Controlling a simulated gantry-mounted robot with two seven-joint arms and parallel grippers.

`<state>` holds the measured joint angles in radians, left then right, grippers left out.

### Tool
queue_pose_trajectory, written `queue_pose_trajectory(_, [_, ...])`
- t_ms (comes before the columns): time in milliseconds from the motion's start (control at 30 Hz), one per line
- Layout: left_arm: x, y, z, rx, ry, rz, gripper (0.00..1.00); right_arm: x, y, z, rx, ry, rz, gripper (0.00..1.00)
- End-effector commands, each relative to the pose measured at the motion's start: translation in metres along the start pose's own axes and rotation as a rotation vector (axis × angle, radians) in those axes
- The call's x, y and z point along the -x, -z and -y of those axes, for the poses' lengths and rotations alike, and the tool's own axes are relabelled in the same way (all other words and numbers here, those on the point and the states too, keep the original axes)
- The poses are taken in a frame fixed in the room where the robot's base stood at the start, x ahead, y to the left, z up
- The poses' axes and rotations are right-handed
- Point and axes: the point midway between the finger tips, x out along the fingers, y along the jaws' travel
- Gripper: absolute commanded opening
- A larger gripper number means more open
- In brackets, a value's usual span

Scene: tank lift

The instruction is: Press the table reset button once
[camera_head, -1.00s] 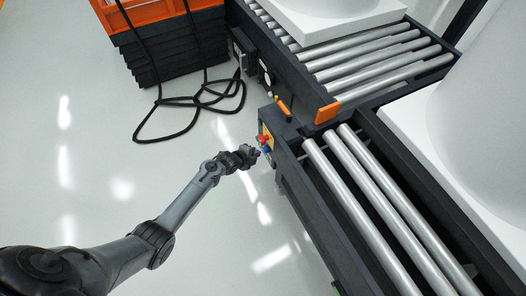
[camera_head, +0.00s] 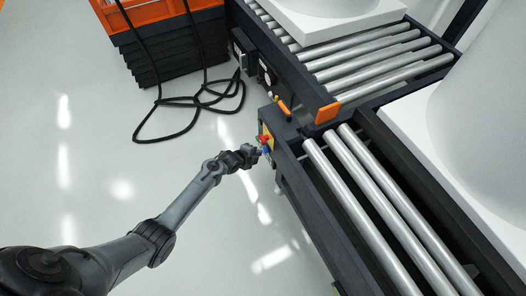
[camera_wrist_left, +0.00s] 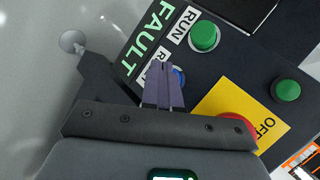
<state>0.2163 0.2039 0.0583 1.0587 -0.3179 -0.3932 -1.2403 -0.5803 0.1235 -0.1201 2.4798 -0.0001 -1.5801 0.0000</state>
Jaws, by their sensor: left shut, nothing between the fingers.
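The control panel (camera_wrist_left: 215,75) is on the end of the roller table and carries several buttons. A blue button (camera_wrist_left: 179,77) sits beside a label starting with R, mostly hidden by my fingers. The blue button also shows in the head view (camera_head: 266,150), just below a red button (camera_head: 264,139). My left gripper (camera_head: 259,150) is shut and empty, its fingertips at the blue button. In the left wrist view, the closed fingers (camera_wrist_left: 162,82) partly cover the blue button. I cannot tell whether they touch or press it. My right gripper is not in view.
A green button (camera_wrist_left: 204,37) beside a RUN label, another green button (camera_wrist_left: 286,90) and a red button (camera_wrist_left: 238,121) on a yellow OFF plate are close by. A roller table (camera_head: 345,185) stands right of the panel. Black cable (camera_head: 165,138) lies on the floor behind.

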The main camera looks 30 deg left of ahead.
Motion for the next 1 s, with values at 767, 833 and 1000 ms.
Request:
queue_pose_trajectory(767, [0.005, -0.004, -0.002, 0.000, -0.002, 0.002, 0.00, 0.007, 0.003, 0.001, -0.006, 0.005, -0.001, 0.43])
queue_pose_trajectory(833, [0.008, -0.005, -0.004, 0.000, -0.001, 0.002, 0.00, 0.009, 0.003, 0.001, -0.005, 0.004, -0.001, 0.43])
queue_pose_trajectory(1000, [0.011, -0.007, -0.007, 0.000, -0.001, 0.001, 0.00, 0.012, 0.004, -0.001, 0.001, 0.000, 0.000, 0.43])
